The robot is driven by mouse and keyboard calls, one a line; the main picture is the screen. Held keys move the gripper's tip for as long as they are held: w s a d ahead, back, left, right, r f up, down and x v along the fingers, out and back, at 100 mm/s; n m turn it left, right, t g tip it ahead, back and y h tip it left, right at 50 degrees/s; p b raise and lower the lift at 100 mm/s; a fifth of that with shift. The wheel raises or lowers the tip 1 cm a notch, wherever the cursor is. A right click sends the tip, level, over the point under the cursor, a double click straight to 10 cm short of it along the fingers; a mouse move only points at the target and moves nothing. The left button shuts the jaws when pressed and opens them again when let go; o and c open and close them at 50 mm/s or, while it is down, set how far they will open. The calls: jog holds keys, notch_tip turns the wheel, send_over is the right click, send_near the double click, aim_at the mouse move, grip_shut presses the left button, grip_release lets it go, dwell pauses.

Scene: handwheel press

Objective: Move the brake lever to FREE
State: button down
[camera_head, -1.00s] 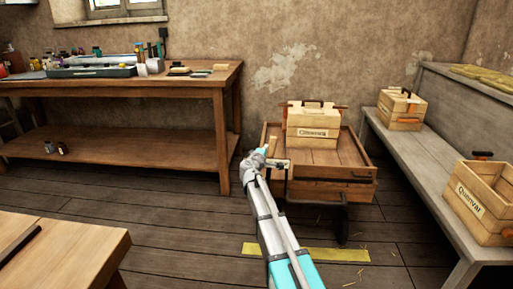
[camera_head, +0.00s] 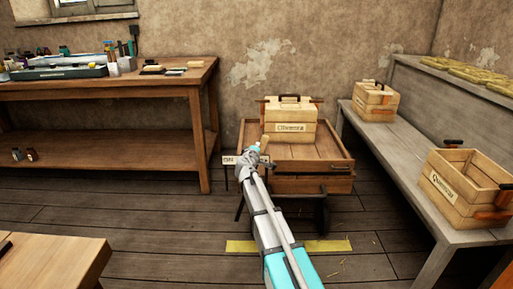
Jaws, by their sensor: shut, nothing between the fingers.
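The brake lever appears to be the short tan wooden handle (camera_head: 264,142) at the front left of the wooden cart (camera_head: 312,184). My gripper (camera_head: 255,149) is shut and empty, right beside this handle on its left. I cannot tell whether they touch. A small pale label plate (camera_head: 230,160) shows left of my gripper, with dark lettering too small to read surely. My gripper and arm hide the rest of the plate and the lever's lower part.
A closed wooden crate (camera_head: 290,128) stands on the cart. A workbench (camera_head: 110,85) with tools stands at the left, and a grey bench (camera_head: 405,172) with crates at the right. A yellow floor strip (camera_head: 330,245) lies in front of the cart. A wooden table (camera_head: 50,262) fills the near left.

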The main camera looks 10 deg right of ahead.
jog(key=shift+s+d, duration=0.25)
jog(key=shift+d, duration=0.3)
jog(key=shift+a, duration=0.1)
jog(key=s+a+r+p, duration=0.1)
jog(key=s+a+p, duration=0.1)
jog(key=s+a, duration=0.5)
jog(key=shift+s+a+r, duration=0.2)
jog(key=shift+a+r, duration=0.2)
jog(key=shift+a, duration=0.7)
